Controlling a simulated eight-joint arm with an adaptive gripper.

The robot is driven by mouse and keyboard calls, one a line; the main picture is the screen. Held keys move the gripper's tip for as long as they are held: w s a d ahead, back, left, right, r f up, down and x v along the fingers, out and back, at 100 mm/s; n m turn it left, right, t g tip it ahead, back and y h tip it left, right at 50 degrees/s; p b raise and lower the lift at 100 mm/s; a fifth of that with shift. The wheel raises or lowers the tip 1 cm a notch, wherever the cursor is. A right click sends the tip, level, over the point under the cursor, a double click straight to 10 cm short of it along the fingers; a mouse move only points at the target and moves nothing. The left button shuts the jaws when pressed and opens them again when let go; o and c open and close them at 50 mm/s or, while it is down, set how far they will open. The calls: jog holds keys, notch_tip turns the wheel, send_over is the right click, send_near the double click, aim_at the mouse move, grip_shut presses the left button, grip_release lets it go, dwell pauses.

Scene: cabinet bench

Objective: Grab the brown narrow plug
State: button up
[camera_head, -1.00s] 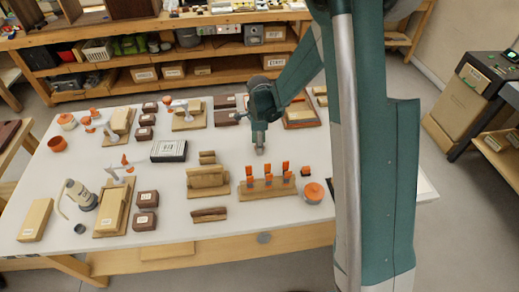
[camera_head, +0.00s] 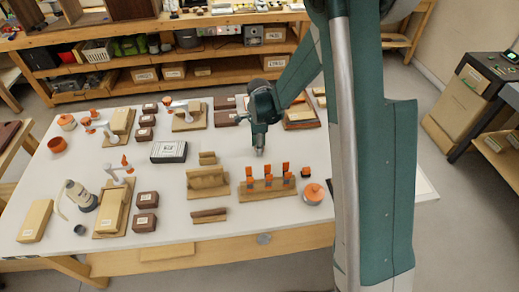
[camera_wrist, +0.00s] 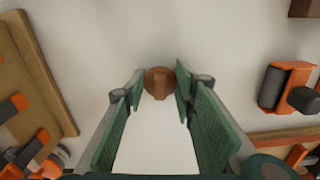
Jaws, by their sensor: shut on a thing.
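In the wrist view a small brown round-topped plug (camera_wrist: 160,83) with a narrow raised ridge sits between the tips of my gripper (camera_wrist: 160,93). The two green finger pads flank it on the left and right, and the gripper is shut on it. The white tabletop shows around and beneath the plug. In the head view my gripper (camera_head: 260,152) points down over the table behind the rack of orange-topped pieces. The plug cannot be made out there.
A wooden rack with orange-topped pieces (camera_head: 268,188) stands just in front of my gripper. A round orange-lidded pot (camera_head: 314,193) is to its right, and a grooved wooden block (camera_head: 207,181) to its left. An orange and dark piece (camera_wrist: 287,87) lies right in the wrist view.

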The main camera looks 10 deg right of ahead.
jog(key=shift+r+p, duration=0.75)
jog(key=shift+r, duration=4.25)
